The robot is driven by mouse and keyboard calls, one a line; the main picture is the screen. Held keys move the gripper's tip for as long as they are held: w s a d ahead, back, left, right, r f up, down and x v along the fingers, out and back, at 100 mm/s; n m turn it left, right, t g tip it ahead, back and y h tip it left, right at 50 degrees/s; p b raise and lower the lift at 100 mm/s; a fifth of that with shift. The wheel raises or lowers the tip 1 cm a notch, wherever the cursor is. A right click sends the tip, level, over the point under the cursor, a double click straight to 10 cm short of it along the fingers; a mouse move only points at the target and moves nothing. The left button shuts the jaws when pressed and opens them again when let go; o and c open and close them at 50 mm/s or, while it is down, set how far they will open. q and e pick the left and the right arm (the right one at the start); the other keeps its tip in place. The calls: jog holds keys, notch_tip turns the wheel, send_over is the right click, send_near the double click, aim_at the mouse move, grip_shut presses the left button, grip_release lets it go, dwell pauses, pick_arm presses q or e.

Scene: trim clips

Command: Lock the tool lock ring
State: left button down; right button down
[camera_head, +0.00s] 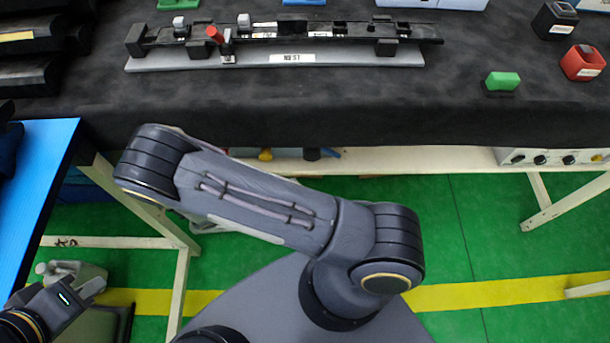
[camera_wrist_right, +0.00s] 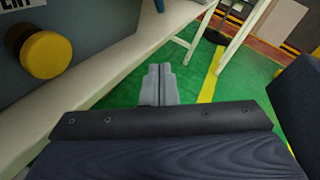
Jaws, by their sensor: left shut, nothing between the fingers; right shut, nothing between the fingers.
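I cannot pick out the tool lock ring for certain in either view. A long dark fixture rail (camera_head: 330,34) lies on a grey plate (camera_head: 350,57) on the black-covered table, with a small red-topped part (camera_head: 214,35) on its left half. In the right wrist view, a yellow round knob (camera_wrist_right: 47,55) sits on a grey-blue panel at upper left. My right gripper (camera_wrist_right: 159,72) is shut and empty, apart from that knob. My left gripper (camera_head: 92,287) is at the bottom left of the head view, shut and empty, low beside the blue-topped table. The right gripper's fingers are not clear in the head view.
A green block (camera_head: 503,81), a red bin (camera_head: 582,63) and a black bin (camera_head: 555,20) stand at the table's right. A control box (camera_head: 550,157) with several knobs sits under the table's edge. A blue-topped table (camera_head: 40,170) is at left. Green floor (camera_head: 460,240) is open at right.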

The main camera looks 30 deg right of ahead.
jog(key=shift+f+v, duration=0.15)
jog(key=shift+v, duration=0.55)
jog(key=shift+f+v, duration=0.1)
jog(key=shift+v, duration=0.65)
